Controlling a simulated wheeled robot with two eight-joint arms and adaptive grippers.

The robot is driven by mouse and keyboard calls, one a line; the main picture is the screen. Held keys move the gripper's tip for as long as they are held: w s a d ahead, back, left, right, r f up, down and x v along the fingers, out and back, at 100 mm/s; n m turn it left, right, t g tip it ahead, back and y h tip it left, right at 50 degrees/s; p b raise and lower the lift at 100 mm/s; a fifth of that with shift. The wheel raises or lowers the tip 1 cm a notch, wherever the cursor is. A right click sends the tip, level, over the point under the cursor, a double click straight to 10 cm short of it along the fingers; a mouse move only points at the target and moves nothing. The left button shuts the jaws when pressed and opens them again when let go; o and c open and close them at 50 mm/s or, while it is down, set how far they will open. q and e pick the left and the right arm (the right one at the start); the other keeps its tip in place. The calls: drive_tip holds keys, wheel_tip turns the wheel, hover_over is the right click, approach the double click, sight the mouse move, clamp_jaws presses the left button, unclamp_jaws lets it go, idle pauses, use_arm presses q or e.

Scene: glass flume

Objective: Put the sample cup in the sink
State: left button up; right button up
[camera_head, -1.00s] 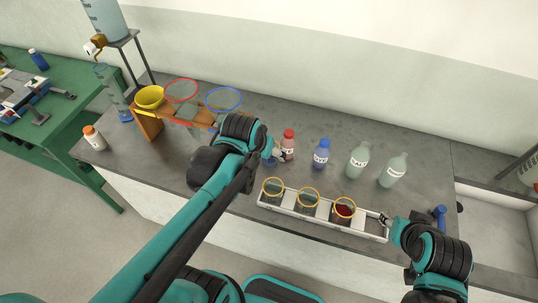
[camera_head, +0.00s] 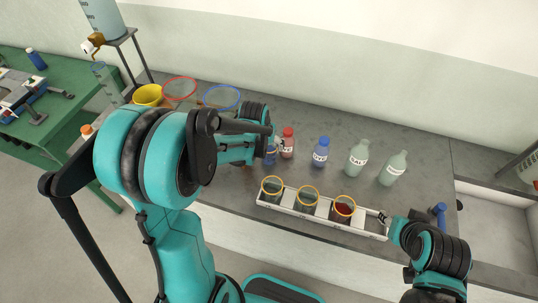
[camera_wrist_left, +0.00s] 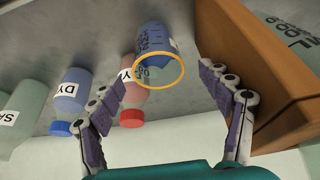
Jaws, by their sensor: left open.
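A small blue cup with a yellow-orange rim (camera_wrist_left: 152,42) lies ahead of my left gripper (camera_wrist_left: 170,100) in the left wrist view, between the lines of its two fingers. The fingers are spread and nothing is held. In the head view this cup (camera_head: 269,158) is partly hidden by my left gripper (camera_head: 277,147). I cannot tell which cup is the sample cup. My right gripper (camera_head: 385,217) is at the tray's right end; its jaw state is unclear. The sink (camera_head: 492,215) is at the far right.
Bottles with red (camera_head: 288,143) and blue (camera_head: 321,151) caps stand right of the left gripper, then two pale green bottles (camera_head: 357,158). A wooden stand (camera_wrist_left: 263,65) is close on the gripper's right in the wrist view. A white tray (camera_head: 275,206) lies along the front edge.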

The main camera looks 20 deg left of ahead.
sight(269, 146)
use_arm(q)
drive_tip(key=b+x, duration=0.1)
drive_tip(key=x, duration=0.4)
drive_tip(key=shift+w+d+b, duration=0.15)
drive_tip(key=shift+b, duration=0.2)
drive_tip(key=shift+c, duration=0.5)
drive_tip(key=c, duration=1.3)
drive_tip(key=shift+o, duration=0.2)
drive_tip(key=shift+r, duration=0.1)
